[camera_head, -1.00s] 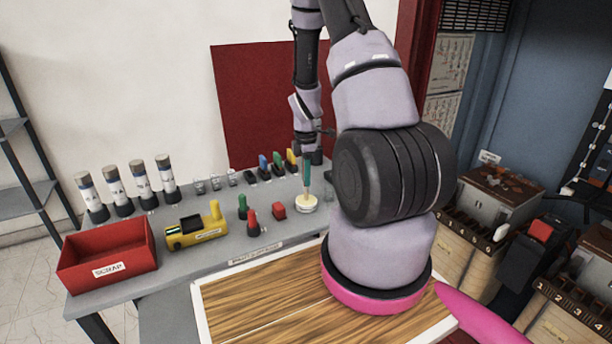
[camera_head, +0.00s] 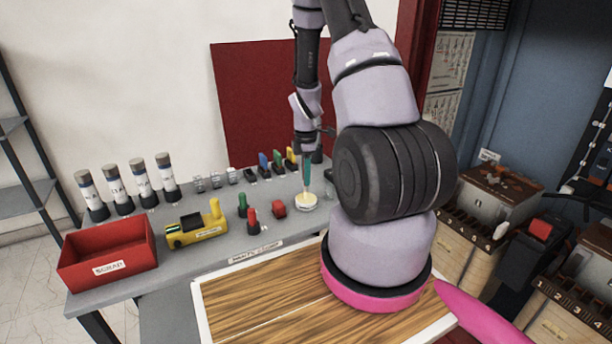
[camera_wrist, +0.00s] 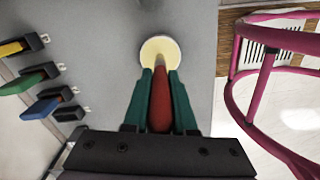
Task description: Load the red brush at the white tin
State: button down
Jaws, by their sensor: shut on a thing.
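My gripper (camera_head: 307,170) has green fingers and points down at the white tin (camera_head: 305,203) on the grey table. In the wrist view the gripper (camera_wrist: 160,76) is shut on the red brush (camera_wrist: 160,105), whose red handle sits between the fingers. The brush's pale tip points into the round cream face of the tin (camera_wrist: 160,45). I cannot tell whether the tip touches the paint or how deep it is. The fingers largely hide the brush in the head view.
A red piece (camera_head: 279,207) lies left of the tin. A red-topped item (camera_head: 252,221) and a green-topped item (camera_head: 242,205) stand farther left. A yellow tool (camera_head: 196,230) and a red scrap bin (camera_head: 108,255) are at left. Coloured clips (camera_head: 277,162) line the back.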

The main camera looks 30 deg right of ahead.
jog(key=shift+r, duration=3.45)
